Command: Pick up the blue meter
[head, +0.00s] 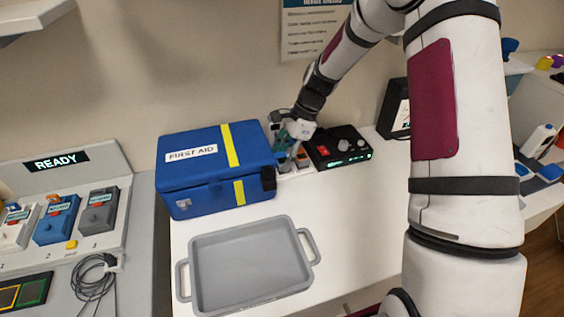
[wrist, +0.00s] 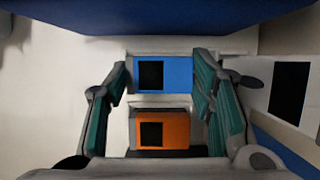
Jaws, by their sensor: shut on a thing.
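The blue meter (wrist: 180,75), with a black square screen, sits between my fingers in the wrist view. My gripper (wrist: 162,78) has its teal-padded fingers closed against the blue meter's left and right sides. An orange meter (wrist: 180,129) with a similar black screen lies just nearer the wrist, apart from the blue one. In the head view my gripper (head: 290,150) is down at the back of the white table, between the first-aid box and a black device. There the arm and fingers mostly hide the blue meter. I cannot tell whether it is lifted.
A blue first-aid box (head: 200,178) stands close on the left of my gripper. The black device (head: 340,147) with knobs is close on the right. An empty grey tray (head: 250,262) lies on the front of the table. Clear white tabletop (head: 355,215) lies right of the tray.

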